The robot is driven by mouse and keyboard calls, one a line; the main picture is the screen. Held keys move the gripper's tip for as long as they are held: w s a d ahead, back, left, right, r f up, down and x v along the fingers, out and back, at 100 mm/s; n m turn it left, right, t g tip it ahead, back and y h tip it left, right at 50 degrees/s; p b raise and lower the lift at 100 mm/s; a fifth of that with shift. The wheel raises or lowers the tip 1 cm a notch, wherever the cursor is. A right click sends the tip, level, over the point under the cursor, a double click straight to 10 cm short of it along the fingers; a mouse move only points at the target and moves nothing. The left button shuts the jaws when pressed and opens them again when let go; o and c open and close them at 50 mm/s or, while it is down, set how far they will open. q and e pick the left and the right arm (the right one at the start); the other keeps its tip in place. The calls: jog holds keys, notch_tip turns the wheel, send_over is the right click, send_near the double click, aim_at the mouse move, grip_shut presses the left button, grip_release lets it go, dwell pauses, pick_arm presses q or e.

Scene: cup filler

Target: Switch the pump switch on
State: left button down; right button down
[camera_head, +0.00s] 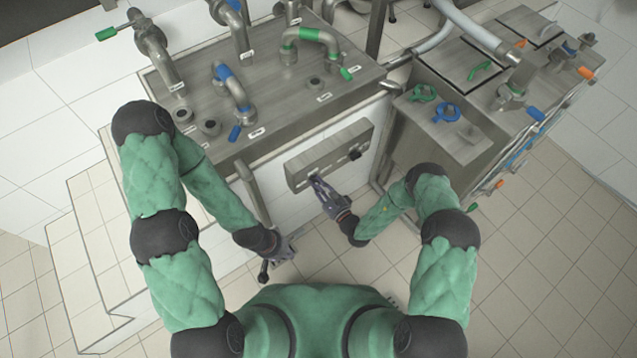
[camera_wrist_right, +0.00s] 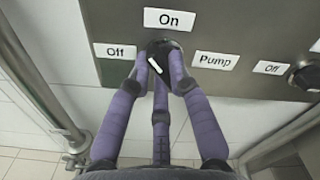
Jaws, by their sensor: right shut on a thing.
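The pump switch (camera_wrist_right: 160,47) is a dark round knob with a white mark on a steel panel (camera_wrist_right: 120,77). The labels around it read "Off" on the left, "On" above and "Pump" on the right. Its white mark is tilted, its upper end leaning to the left. My right gripper (camera_wrist_right: 156,75) has its purple fingers shut around the knob; the fingers hide part of it. In the head view my right gripper (camera_head: 320,185) reaches the left part of the panel (camera_head: 335,152). My left gripper (camera_head: 280,255) is low beside a vertical steel bar, its fingers too small to judge.
A second knob (camera_wrist_right: 303,75) with its own "Off" label is at the right of the panel; it also shows in the head view (camera_head: 354,153). A steel counter (camera_head: 290,95) with pipes and blue and green handles stands behind. Tiled floor (camera_head: 540,260) is free at the right.

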jog(key=shift+m+p, duration=0.8)
jog(key=shift+m, duration=2.9)
jog(key=c, duration=1.1)
grip_release()
jog(key=shift+c, duration=0.2)
jog(key=v, duration=1.2)
